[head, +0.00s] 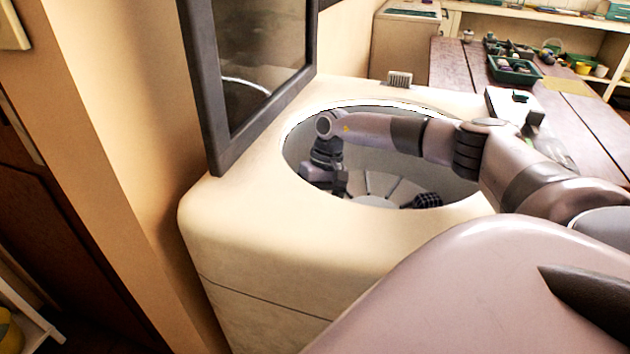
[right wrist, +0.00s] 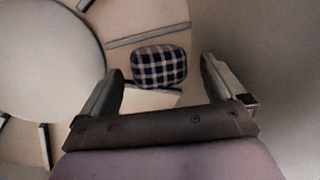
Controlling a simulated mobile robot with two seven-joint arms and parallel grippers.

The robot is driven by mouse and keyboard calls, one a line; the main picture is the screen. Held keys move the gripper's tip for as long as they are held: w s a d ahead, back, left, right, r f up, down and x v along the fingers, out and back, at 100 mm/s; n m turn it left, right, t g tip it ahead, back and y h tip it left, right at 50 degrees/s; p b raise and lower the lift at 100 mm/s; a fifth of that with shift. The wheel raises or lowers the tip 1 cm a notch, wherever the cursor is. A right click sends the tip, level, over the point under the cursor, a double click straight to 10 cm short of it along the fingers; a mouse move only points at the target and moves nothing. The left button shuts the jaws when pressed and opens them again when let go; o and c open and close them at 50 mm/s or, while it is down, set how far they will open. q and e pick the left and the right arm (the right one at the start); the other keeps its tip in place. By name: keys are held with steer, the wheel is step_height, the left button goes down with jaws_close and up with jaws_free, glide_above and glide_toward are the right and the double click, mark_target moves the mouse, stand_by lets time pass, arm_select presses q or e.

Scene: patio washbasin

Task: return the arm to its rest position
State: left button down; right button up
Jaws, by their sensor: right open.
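My right arm reaches from the right into the round basin (head: 300,135) in the cream counter. My right gripper (head: 325,185) points down inside the basin, near its left wall. In the right wrist view its two fingers (right wrist: 160,85) are spread apart with nothing between them. A dark blue and white checkered item (right wrist: 158,66) lies on the basin floor just beyond the fingers, apart from them. In the head view a dark checkered item (head: 427,200) lies at the basin's right front. My left gripper is not in view.
A dark-framed mirror (head: 215,120) stands at the basin's left. A small brush-like item (head: 399,79) sits behind the rim. A wooden table (head: 585,115) with a green tray (head: 514,70) is at the right. The cream counter front (head: 260,240) is clear.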

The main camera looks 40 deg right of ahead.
steer(key=shift+b+v, duration=0.35)
steer(key=shift+v, duration=3.25)
